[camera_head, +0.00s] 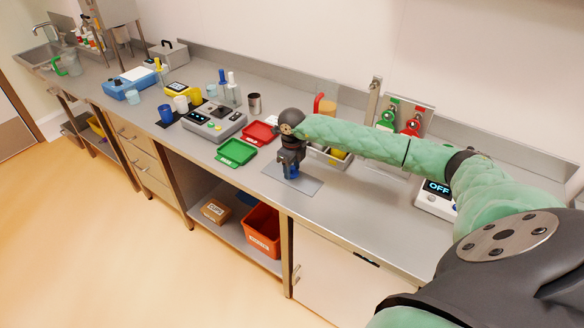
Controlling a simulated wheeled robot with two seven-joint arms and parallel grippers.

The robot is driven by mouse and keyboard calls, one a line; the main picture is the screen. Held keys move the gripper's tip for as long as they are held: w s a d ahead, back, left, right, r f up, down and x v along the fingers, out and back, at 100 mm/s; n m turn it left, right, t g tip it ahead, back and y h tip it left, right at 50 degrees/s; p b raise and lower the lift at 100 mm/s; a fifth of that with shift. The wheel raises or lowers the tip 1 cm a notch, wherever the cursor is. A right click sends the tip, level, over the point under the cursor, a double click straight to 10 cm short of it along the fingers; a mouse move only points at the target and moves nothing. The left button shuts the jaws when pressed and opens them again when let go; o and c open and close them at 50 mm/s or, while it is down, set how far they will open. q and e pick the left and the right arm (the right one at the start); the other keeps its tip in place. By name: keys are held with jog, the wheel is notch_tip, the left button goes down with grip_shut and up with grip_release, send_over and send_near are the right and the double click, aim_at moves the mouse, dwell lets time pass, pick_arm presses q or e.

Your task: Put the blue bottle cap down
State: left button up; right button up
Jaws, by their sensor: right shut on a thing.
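My right gripper (291,168) points down over a grey mat (308,185) near the front edge of the counter. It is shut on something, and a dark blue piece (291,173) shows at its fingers. I take this for the blue bottle cap, but it is small and partly covered by the fingers, so I cannot make out its shape. I cannot tell whether it touches the mat or anything on it. My left gripper is not in view.
A green tray (236,153) and a red tray (259,133) lie left of the gripper, beside a grey device (213,121). Bins stand behind my right arm. A scale reading OFF (437,190) is at the right. The counter in front of my forearm is clear.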

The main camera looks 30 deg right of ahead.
aim_at(292, 167)
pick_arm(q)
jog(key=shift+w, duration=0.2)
pick_arm(e)
jog(key=shift+f, duration=0.1)
jog(key=o, duration=1)
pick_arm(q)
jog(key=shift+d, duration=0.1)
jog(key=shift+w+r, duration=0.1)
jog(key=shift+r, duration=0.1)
pick_arm(e)
jog(key=shift+r+b, duration=0.3)
jog(key=shift+r, duration=0.15)
notch_tip(292, 167, up, 4)
jog(key=b, duration=0.2)
jog(key=shift+r+b, duration=0.2)
jog(key=shift+b, duration=0.15)
notch_tip(292, 167, up, 5)
jog(key=shift+r+b, duration=0.1)
jog(key=shift+b, duration=1.05)
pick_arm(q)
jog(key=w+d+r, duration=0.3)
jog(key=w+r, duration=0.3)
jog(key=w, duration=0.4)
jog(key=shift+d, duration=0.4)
pick_arm(e)
jog(key=shift+r, duration=0.9)
